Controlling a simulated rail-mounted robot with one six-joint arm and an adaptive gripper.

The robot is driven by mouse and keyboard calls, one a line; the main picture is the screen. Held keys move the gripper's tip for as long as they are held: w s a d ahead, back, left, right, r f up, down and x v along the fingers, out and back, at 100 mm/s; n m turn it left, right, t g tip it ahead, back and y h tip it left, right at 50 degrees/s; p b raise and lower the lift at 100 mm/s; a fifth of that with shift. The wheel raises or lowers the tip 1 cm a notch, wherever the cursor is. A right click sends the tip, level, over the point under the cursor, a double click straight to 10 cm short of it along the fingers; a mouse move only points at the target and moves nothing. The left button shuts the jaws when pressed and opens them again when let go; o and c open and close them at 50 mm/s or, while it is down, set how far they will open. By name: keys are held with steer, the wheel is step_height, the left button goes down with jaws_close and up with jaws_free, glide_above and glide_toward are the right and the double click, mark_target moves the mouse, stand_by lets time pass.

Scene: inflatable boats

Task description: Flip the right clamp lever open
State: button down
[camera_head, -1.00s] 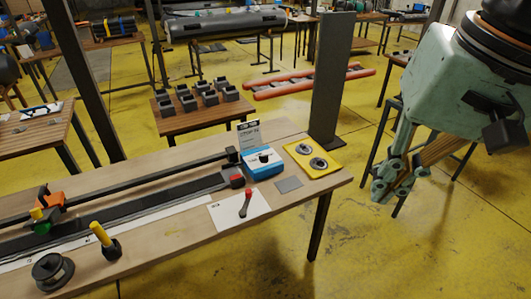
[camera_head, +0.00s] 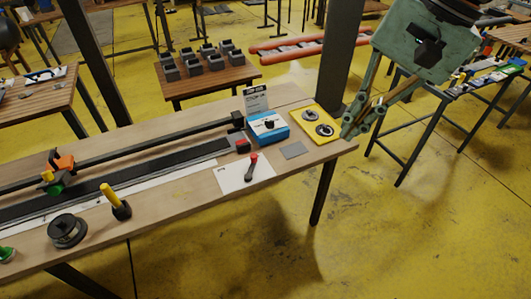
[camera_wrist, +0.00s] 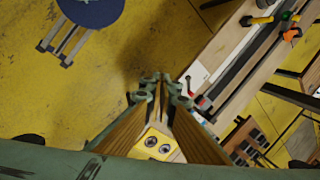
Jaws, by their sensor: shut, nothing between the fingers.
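My gripper (camera_head: 357,126) hangs at the right end of the workbench, beside the yellow plate, its fingers together and empty. The wrist view shows its fingertips (camera_wrist: 163,91) close to each other. A red-tipped lever (camera_head: 252,161) stands tilted on a white sheet, left of my gripper and apart from it. A red-and-black block (camera_head: 243,146) sits at the right end of the long dark rail (camera_head: 140,171). I cannot tell which piece is the right clamp lever.
A blue box (camera_head: 268,127) with a black knob and the yellow plate (camera_head: 328,136) with two round discs lie near the bench's right end. A dark post (camera_head: 339,60) rises behind. A yellow-handled tool (camera_head: 110,196) stands front left. Open floor lies right of the bench.

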steer(key=w+a+f+m+g+y+p, duration=0.15)
steer(key=w+a+f+m, duration=0.25)
steer(key=w+f, duration=0.7)
steer(key=w+a+f+m+y, duration=0.35)
steer(key=w+f, duration=0.55)
steer(key=w, duration=0.4)
steer(key=w+f+m+y, duration=0.1)
steer(key=w+f+m, duration=0.4)
steer(key=f, duration=0.8)
steer(key=shift+w+a+f+p, duration=0.2)
steer(key=shift+w+a+p, duration=0.1)
steer(key=shift+w, duration=0.35)
steer(key=shift+f, duration=0.1)
